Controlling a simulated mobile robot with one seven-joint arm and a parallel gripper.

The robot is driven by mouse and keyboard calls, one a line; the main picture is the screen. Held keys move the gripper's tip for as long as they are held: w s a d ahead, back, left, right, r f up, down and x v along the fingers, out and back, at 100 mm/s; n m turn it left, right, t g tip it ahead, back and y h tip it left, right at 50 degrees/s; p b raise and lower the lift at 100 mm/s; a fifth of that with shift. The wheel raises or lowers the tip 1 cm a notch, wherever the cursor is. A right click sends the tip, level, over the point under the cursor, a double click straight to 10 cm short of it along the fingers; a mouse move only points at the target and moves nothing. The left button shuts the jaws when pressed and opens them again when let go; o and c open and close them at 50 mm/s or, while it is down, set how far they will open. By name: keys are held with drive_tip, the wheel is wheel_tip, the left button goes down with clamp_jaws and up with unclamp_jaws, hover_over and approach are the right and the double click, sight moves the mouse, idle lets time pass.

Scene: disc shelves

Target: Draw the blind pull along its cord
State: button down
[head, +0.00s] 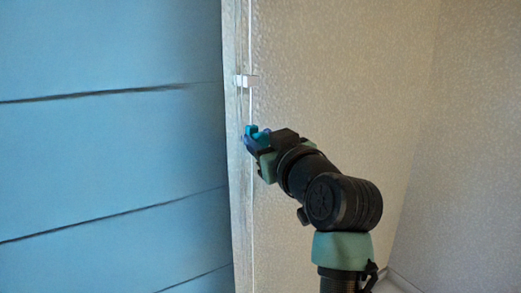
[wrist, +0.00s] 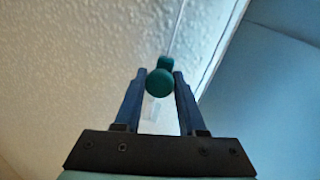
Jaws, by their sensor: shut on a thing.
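The blind pull is a small teal knob (wrist: 160,80), held between the two blue fingers of my gripper (wrist: 160,88) in the wrist view. In the head view my gripper (head: 253,135) is at the cord, and the teal pull (head: 251,130) shows at its fingertips. The thin white cord (head: 252,205) runs vertically down the wall beside the blue panel. A small white bracket (head: 245,81) sits on the cord line above my gripper. The fingers hide part of the pull.
A blue panelled surface (head: 110,150) with dark horizontal seams fills the left, edged by a pale frame strip (head: 238,190). A textured cream wall (head: 350,70) lies behind my arm, with a corner to the right. The space right of my arm is free.

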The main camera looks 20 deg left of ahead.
drive_tip(key=shift+d+r, duration=0.2)
drive_tip(key=shift+r, duration=0.35)
drive_tip(key=c, duration=0.9)
unclamp_jaws()
drive_tip(key=o, duration=0.4)
drive_tip(key=shift+f, duration=0.15)
drive_tip(key=shift+a+f, duration=0.1)
drive_tip(key=b+v, duration=0.5)
drive_tip(key=v, duration=0.8)
drive_tip(key=shift+b, duration=0.4)
